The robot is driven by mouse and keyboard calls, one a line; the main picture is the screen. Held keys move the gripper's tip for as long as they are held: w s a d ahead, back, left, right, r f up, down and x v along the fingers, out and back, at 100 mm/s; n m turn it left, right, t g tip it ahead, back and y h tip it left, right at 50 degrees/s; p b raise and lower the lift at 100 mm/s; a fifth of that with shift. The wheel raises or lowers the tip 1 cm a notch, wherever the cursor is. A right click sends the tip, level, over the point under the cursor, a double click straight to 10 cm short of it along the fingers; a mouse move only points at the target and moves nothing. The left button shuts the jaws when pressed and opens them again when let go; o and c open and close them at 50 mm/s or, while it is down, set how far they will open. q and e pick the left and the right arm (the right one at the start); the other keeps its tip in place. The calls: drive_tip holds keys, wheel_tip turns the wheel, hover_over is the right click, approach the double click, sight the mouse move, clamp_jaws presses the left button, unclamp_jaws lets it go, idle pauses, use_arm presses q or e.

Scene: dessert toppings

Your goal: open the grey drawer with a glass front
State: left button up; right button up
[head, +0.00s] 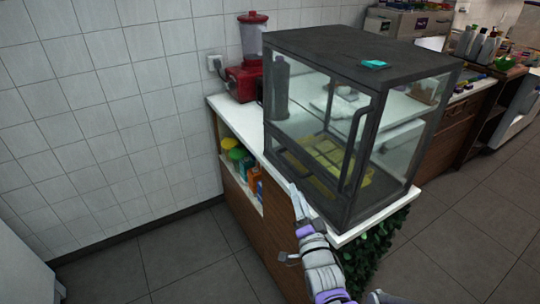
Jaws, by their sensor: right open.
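A dark grey case with glass panes (392,62) stands on the white counter. A dark, upright bar handle (354,150) is on its near side, towards the right corner. A low glass-fronted section (290,166) runs along the bottom of the near side and looks closed; yellow pieces show through the glass. My right gripper (298,200) is open, in front of the case's lower edge, left of and below the handle. It appears empty, and I cannot tell whether it touches the case. My left gripper is not in view.
A red blender (243,80) stands behind the case against the tiled wall. A teal item (375,64) lies on the case top. Coloured containers (240,165) fill an open shelf below the white counter (232,118). Green leaves (375,245) cover the counter's right side.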

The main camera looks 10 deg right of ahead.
sight(288, 162)
drive_tip(key=w, duration=0.3)
drive_tip(key=w+r, duration=0.1)
drive_tip(key=w, duration=0.3)
drive_tip(key=w+r, duration=0.1)
drive_tip(key=w, duration=0.3)
drive_tip(key=shift+a+r, duration=0.15)
drive_tip(key=shift+r, duration=0.1)
clamp_jaws()
idle(1.1)
